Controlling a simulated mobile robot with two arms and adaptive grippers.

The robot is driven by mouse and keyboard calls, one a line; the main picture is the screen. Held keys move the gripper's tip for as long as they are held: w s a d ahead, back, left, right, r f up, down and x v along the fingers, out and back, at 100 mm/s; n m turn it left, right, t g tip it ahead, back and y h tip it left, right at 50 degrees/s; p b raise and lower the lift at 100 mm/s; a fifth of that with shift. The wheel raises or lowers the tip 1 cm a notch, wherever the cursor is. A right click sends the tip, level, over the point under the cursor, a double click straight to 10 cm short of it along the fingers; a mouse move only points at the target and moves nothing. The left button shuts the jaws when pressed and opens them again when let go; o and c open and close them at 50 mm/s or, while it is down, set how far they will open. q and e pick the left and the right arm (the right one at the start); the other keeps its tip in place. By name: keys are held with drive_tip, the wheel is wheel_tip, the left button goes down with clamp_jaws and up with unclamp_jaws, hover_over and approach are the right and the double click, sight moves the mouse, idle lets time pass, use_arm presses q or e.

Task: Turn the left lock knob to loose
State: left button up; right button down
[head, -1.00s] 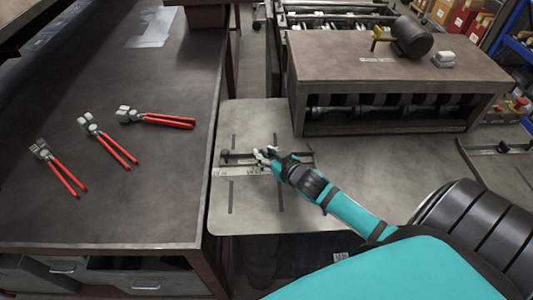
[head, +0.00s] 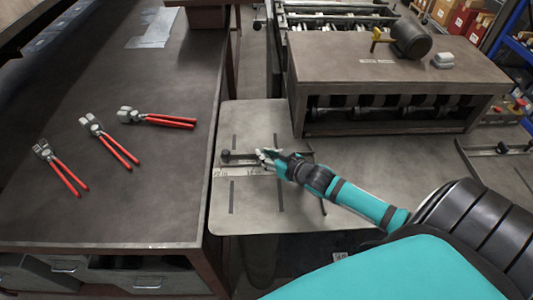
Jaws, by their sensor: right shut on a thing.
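A dark bar (head: 244,154) lies across the grey plate between the workbench and the machine. A dark round knob (head: 226,155) stands at its left end, clear of my fingers. My right gripper (head: 266,156) reaches in from the right and is shut on a small part of the bar assembly, at the bar's middle. The fingers hide most of that part; it may be a lock knob, but I cannot tell its turn position. My left gripper is not in view.
Several red-handled pliers (head: 108,140) lie on the workbench (head: 150,210) at left. The brown machine housing (head: 400,80) stands behind the plate (head: 255,215). Another bar with a dark knob (head: 503,148) is at far right.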

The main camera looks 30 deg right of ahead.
drive_tip(key=shift+d+n+y, duration=0.25)
drive_tip(key=shift+n+y, duration=0.55)
drive_tip(key=shift+f+n+y+b, duration=0.1)
drive_tip(key=shift+n+y+b, duration=0.3)
drive_tip(key=shift+y+b, duration=0.1)
drive_tip(key=n+g+y+b, duration=0.1)
drive_tip(key=y+b, duration=0.1)
drive_tip(key=shift+w+a+n+b, duration=0.1)
drive_tip(key=shift+n+b, duration=0.2)
drive_tip(key=shift+n, duration=0.1)
drive_tip(key=shift+g+b, duration=0.3)
drive_tip(key=shift+b, duration=0.1)
drive_tip(key=c, duration=1.4)
unclamp_jaws()
drive_tip(key=shift+d, duration=0.2)
wheel_tip(320, 180, up, 10)
